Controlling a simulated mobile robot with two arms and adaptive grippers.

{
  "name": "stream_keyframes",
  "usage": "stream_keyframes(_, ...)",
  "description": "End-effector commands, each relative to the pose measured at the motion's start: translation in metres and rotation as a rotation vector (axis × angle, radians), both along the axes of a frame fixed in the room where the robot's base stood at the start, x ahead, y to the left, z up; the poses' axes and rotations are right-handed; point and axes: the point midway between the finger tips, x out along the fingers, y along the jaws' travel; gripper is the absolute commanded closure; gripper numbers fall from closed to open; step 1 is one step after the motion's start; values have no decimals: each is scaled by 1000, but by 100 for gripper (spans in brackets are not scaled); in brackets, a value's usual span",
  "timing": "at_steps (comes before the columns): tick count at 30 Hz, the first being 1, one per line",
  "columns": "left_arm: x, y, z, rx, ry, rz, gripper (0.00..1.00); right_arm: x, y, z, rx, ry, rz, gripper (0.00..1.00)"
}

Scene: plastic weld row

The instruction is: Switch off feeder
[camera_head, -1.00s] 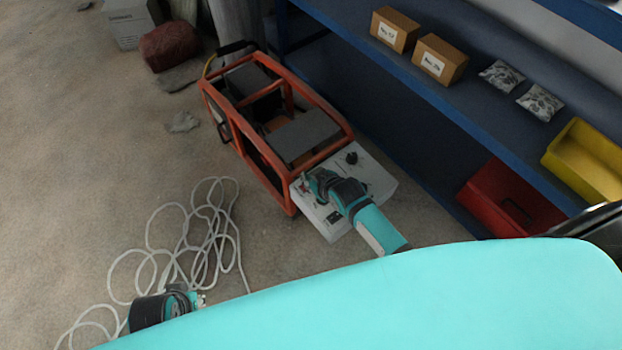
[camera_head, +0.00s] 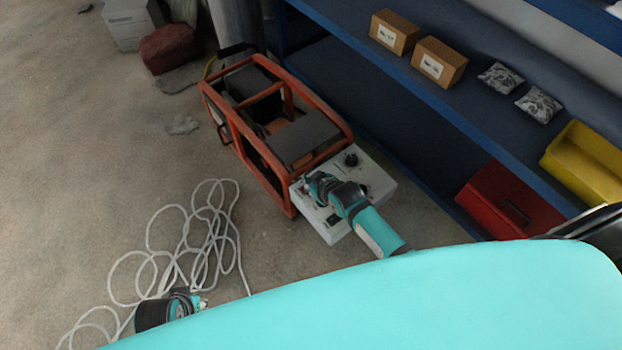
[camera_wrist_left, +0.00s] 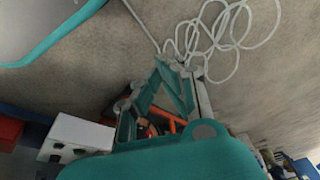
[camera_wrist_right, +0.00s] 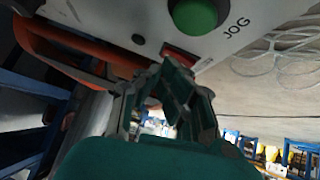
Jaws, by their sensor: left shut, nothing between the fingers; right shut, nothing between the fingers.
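The feeder is an orange-framed machine (camera_head: 240,132) on the floor with a white control panel (camera_head: 378,182) at its near end. In the right wrist view the panel (camera_wrist_right: 262,14) carries a green button (camera_wrist_right: 195,14) marked JOG and a red switch (camera_wrist_right: 181,55). My right gripper (camera_head: 306,183) is shut and empty over the panel's left part. In its wrist view its fingertips (camera_wrist_right: 168,68) are right at the red switch and partly cover it; contact and switch position cannot be told. My left gripper (camera_head: 203,303) is shut and empty, low at the left, away from the feeder.
A loose white cable (camera_head: 190,235) lies coiled on the floor near my left gripper. A blue shelf (camera_head: 440,100) stands close behind the feeder, holding cardboard boxes (camera_head: 440,62), bags, a red bin (camera_head: 510,200) and a yellow bin (camera_head: 585,160). The floor at left is mostly free.

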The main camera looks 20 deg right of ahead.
Motion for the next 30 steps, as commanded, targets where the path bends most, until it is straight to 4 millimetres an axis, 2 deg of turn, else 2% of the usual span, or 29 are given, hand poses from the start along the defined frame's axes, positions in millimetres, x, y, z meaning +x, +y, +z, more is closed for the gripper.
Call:
stream_keyframes(18,0,0,-27,0,7,-3,100,-5,12,2,1,3,0,100)
stream_keyframes(30,-3,-1,-30,-1,13,-3,100,-5,12,3,1,1,0,100)
